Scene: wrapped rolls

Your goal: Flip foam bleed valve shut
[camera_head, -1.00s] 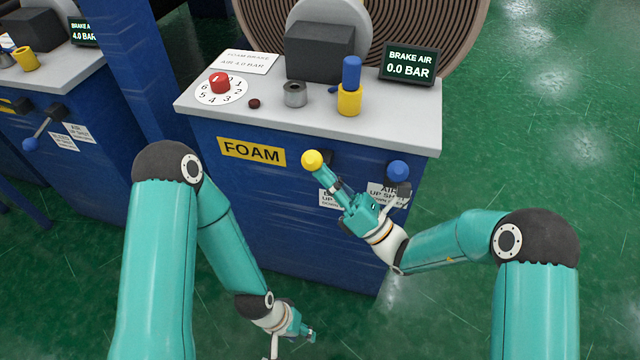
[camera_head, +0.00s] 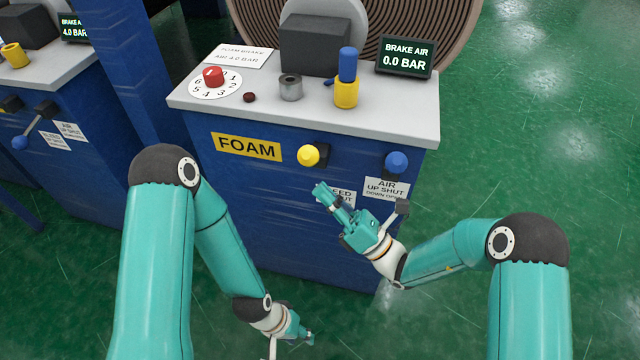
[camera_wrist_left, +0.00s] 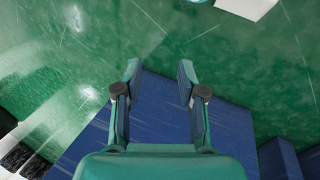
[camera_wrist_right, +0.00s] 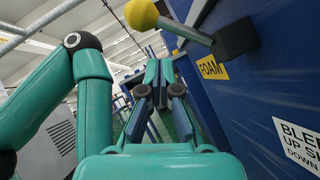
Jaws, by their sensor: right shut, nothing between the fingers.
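The yellow ball knob (camera_head: 309,155) of the bleed valve is on the front of the blue FOAM cabinet. In the right wrist view its lever (camera_wrist_right: 186,30) runs from a dark pivot block (camera_wrist_right: 236,38) outward and slightly up to the ball (camera_wrist_right: 142,14). The bleed label (camera_wrist_right: 300,137), partly hidden in the head view, reads "UP SH…" and "DOWN". My right gripper (camera_head: 319,190) is shut and empty, a little below the knob and apart from it; its fingers (camera_wrist_right: 158,72) show together. My left gripper (camera_wrist_left: 158,72) is open and empty, low before the cabinet.
A blue-knobbed air valve (camera_head: 396,162) sits to the right, with its label (camera_head: 386,188) below. The cabinet top (camera_head: 412,112) holds a numbered dial, a metal cup, a yellow-and-blue cylinder and a "BRAKE AIR 0.0 BAR" display (camera_head: 406,58). Green floor (camera_head: 520,150) is free at right.

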